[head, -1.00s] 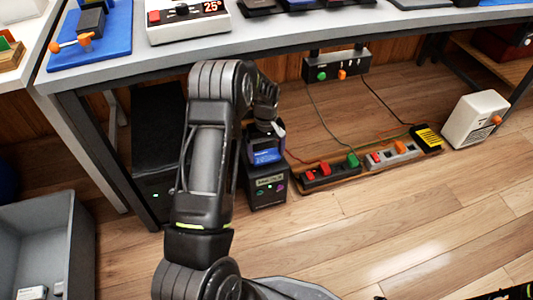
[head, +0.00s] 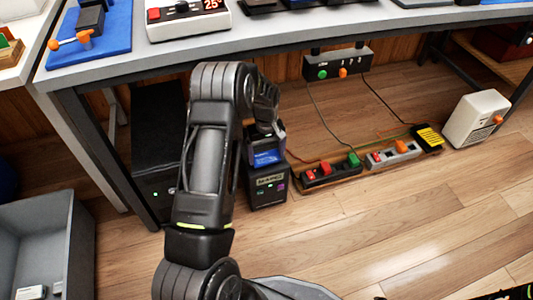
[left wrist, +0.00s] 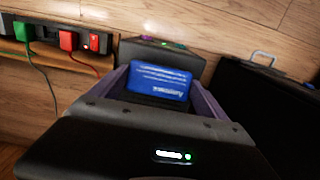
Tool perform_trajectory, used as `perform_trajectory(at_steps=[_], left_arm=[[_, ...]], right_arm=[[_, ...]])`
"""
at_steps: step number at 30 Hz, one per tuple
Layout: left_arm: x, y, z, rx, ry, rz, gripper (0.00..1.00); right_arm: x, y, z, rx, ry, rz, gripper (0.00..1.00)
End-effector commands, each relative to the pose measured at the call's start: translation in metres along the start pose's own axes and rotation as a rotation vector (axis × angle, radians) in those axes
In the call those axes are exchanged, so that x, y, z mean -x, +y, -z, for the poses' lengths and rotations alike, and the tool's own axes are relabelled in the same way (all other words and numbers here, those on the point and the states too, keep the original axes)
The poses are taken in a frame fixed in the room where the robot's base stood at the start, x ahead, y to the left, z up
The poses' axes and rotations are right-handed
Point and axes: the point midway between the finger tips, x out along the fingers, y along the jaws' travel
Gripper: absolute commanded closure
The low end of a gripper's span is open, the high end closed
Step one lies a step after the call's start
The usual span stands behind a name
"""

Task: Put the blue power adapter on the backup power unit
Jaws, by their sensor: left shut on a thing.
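The blue power adapter (head: 268,158) is between the fingers of my left gripper (head: 266,146), which is shut on it. It also shows as a blue block with white print in the left wrist view (left wrist: 159,82), between the two fingers (left wrist: 160,92). The backup power unit (head: 268,190) is a black box on the floor, with a small display and coloured lights on its front. The adapter is over its top; I cannot tell whether they touch. The unit also shows behind the adapter in the left wrist view (left wrist: 135,48). My right gripper is not clearly seen.
Power strips (head: 332,175) with red, green and orange plugs lie right of the unit. A black computer case (head: 158,185) stands to its left under the workbench (head: 280,38). A white heater (head: 476,118) stands farther right. A grey bin (head: 72,250) is at lower left.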

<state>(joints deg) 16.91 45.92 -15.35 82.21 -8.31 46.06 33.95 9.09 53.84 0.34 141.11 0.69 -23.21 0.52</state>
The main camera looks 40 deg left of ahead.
Motion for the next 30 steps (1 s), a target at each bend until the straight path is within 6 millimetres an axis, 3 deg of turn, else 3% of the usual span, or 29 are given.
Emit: perform_trajectory(at_steps=[3, 4, 9, 18, 24, 30], left_arm=[[-0.002, 0.0, 0.0, 0.0, 0.001, 0.0, 0.61], [-0.002, 0.0, 0.0, 0.0, 0.001, 0.0, 0.13], [-0.002, 0.0, 0.0, 0.0, 0.001, 0.0, 0.0], [0.0, 0.0, 0.0, 0.0, 0.0, 0.0, 0.0], [0.015, 0.0, 0.0, 0.0, 0.001, -0.001, 0.0], [0.026, 0.0, -0.031, -0.002, -0.002, 0.0, 0.0]], right_arm=[[-0.001, 0.001, 0.0, 0.0, 0.0, 0.0, 0.64], [-0.001, 0.0, 0.0, 0.0, 0.0, 0.0, 0.64], [-0.001, 0.0, 0.0, 0.0, 0.0, 0.0, 0.64], [0.0, 0.0, 0.0, 0.0, 0.0, 0.0, 0.64], [0.009, -0.003, 0.001, 0.0, 0.0, 0.0, 0.64], [0.025, -0.009, 0.002, 0.0, 0.0, 0.0, 0.64]])
